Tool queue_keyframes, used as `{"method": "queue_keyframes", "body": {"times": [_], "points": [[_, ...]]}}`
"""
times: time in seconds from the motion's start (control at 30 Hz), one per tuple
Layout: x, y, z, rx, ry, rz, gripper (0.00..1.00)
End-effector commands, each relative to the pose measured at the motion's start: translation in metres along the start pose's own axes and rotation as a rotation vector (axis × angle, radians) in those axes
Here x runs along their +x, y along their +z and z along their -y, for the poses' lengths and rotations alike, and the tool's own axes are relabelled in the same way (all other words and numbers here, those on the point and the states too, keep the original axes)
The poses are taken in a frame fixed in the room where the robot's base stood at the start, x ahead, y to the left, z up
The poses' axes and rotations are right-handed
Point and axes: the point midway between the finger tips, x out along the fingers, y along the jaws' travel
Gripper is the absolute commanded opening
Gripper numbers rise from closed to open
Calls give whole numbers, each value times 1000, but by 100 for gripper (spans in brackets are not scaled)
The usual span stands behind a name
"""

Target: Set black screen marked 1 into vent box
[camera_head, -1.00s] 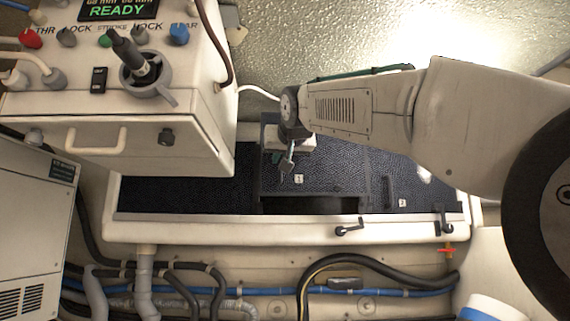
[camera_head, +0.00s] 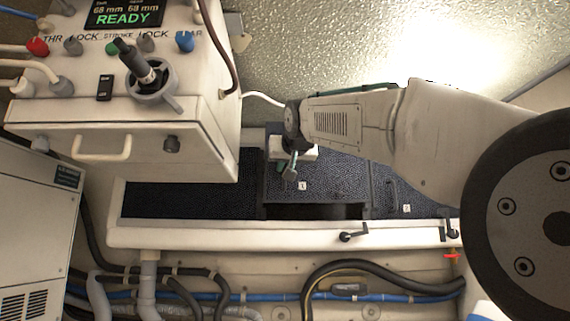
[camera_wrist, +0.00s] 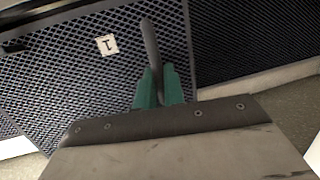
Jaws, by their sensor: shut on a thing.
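The black mesh screen marked 1 (camera_head: 330,183) is over the middle of the long vent box, with its white label facing up. A dark open gap (camera_head: 315,212) shows between its front edge and the white rim of the vent box (camera_head: 200,236). I cannot tell whether the screen touches the box. My gripper (camera_head: 288,168) is at the screen's left part. In the wrist view, the green fingertips (camera_wrist: 158,85) are shut on a thin grey tab standing up from the screen (camera_wrist: 80,75). My gripper hides part of the screen's back left.
Another black screen (camera_head: 420,198) with a small label lies to the right, and dark mesh (camera_head: 180,197) lies to the left. Black latches (camera_head: 352,234) sit on the front rim. A white control box (camera_head: 120,140) overhangs the left side. Hoses (camera_head: 400,285) run below.

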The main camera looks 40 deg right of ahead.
Motion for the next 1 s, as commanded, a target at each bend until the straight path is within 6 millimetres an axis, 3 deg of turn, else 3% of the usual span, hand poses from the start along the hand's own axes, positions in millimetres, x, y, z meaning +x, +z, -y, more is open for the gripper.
{"method": "queue_keyframes", "body": {"times": [1.0], "points": [[63,-13,-12,-1,0,-2,0]]}}
